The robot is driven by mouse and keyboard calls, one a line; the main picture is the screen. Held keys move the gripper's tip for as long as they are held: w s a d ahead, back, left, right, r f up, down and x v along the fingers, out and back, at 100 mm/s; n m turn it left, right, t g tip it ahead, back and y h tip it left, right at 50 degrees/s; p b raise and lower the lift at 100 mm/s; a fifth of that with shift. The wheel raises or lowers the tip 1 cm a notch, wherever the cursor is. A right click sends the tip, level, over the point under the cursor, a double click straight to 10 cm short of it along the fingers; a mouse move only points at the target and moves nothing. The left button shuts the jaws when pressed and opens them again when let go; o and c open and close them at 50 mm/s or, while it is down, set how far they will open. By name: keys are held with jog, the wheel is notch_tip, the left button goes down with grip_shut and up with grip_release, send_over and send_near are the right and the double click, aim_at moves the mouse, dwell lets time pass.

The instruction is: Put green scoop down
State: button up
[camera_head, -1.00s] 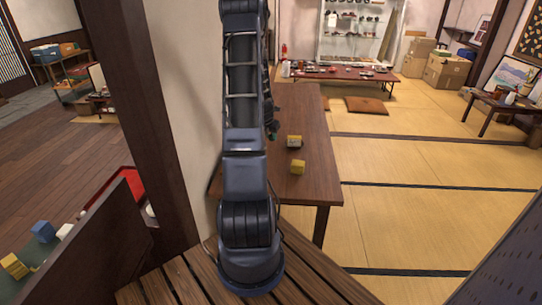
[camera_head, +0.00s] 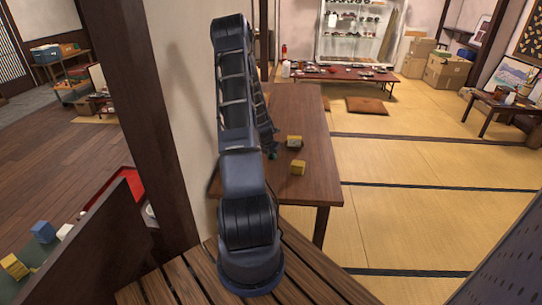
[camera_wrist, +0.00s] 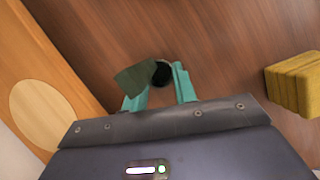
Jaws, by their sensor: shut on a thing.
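My gripper (camera_wrist: 159,92) has teal fingers and is shut on the green scoop (camera_wrist: 133,82). In the wrist view the scoop shows as a dark green flat piece beside a dark round part between the fingertips. The brown wooden table (camera_wrist: 225,50) lies beyond it; I cannot tell whether the scoop touches the table. In the head view my gripper (camera_head: 272,154) is a small teal spot over the table (camera_head: 320,178), left of the blocks. The scoop cannot be made out there, as my arm hides much of that area.
A yellow block (camera_head: 298,168) stands on the table and also shows at the right of the wrist view (camera_wrist: 293,83). A grey and yellow block (camera_head: 294,141) sits behind it. The table's right side is clear. A dark wooden post (camera_head: 160,120) stands left of my arm.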

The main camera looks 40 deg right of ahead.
jog(key=shift+f, duration=0.1)
jog(key=o, duration=0.9)
jog(key=shift+o, duration=0.2)
